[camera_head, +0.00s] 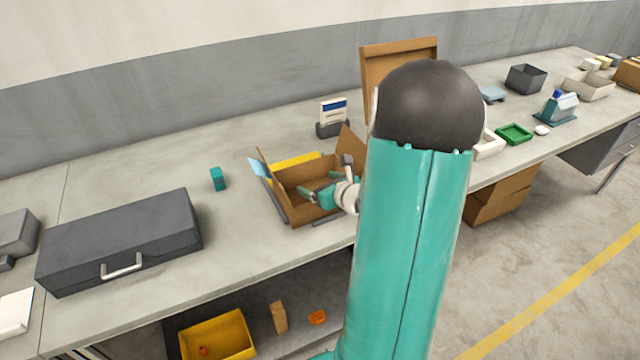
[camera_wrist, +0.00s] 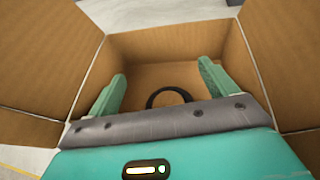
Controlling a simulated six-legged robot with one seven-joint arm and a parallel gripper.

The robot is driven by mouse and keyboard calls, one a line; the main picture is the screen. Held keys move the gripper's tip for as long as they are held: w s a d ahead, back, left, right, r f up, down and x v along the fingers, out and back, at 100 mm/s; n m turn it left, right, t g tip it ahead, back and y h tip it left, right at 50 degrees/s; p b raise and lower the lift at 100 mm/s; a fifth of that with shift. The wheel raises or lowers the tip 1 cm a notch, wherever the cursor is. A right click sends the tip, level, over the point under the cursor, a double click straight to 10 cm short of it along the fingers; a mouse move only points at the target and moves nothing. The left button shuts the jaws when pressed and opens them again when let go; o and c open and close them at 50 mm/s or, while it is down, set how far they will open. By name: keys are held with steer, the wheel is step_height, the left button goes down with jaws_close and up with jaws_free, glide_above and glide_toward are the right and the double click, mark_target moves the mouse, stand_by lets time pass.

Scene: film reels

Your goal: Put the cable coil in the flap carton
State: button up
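The flap carton (camera_head: 295,174) is an open brown cardboard box on the workbench, flaps spread. My gripper (camera_head: 318,194) reaches into its opening. In the wrist view my gripper (camera_wrist: 162,80) has its two green fingers wide apart, pointing into the carton (camera_wrist: 165,43). A black ring, which looks like the cable coil (camera_wrist: 168,90), shows inside the carton between the fingers and touches neither visibly. Its near part is hidden by my gripper's body. The coil cannot be made out in the head view.
A dark case (camera_head: 120,240) and a small teal block (camera_head: 217,179) stand left of the carton. A card holder (camera_head: 332,119) stands behind it. A yellow bin (camera_head: 217,338) sits below the bench. My arm hides the bench right of the carton.

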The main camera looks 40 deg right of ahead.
steer(key=shift+a+f, duration=0.15)
steer(key=shift+a, duration=0.05)
steer(key=shift+r, duration=0.5)
steer(key=d+v, duration=0.1)
steer(key=v, duration=1.1)
steer(key=shift+a+r, duration=0.25)
steer(key=shift+a, duration=0.15)
